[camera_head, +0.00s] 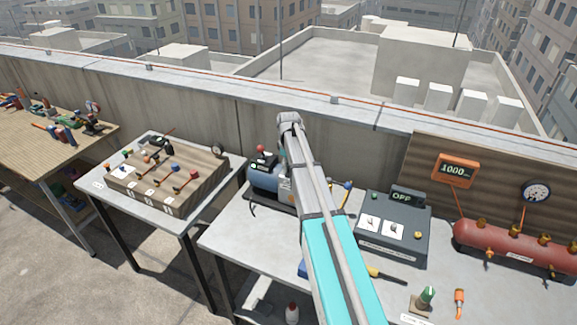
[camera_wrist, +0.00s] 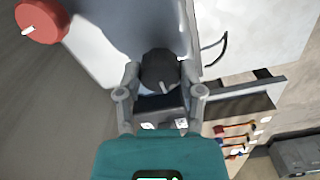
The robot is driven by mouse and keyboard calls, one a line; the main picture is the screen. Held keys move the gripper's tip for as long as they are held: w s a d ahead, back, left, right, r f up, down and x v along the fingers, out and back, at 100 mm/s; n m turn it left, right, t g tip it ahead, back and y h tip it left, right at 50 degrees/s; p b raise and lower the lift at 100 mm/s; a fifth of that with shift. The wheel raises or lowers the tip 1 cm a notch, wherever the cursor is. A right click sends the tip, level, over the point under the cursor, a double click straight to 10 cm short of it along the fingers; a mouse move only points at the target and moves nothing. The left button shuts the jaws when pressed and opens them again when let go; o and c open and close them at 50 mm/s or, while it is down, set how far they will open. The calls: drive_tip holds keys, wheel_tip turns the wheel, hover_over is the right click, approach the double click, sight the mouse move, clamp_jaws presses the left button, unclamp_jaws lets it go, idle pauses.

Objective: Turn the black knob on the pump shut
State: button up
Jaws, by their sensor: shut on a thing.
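The pump (camera_head: 262,178) is a blue-grey body with a dark top part and a red knob (camera_head: 261,148), standing at the left end of the right-hand table. My arm hides its right side in the head view. In the wrist view the black knob (camera_wrist: 159,66) is round with a pale pointer line that points down and slightly right. My gripper (camera_wrist: 160,80) has one finger on each side of it and is shut on it. The red knob also shows at the upper left of the wrist view (camera_wrist: 42,20), apart from my fingers. The gripper and black knob are hidden in the head view.
A dark box reading OFF (camera_head: 395,229) stands right of my arm, with a red tank (camera_head: 510,247) beyond. A panel with small valves (camera_head: 165,175) is on the table to the left. A parapet (camera_head: 220,90) runs behind the tables.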

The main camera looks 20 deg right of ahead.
drive_tip(key=shift+c, duration=1.4)
drive_tip(key=shift+m, duration=0.5)
drive_tip(key=m, duration=0.3)
drive_tip(key=shift+m, duration=0.3)
drive_tip(key=m, duration=0.3)
drive_tip(key=shift+m, duration=0.3)
drive_tip(key=m, duration=0.9)
drive_tip(key=shift+m, duration=0.4)
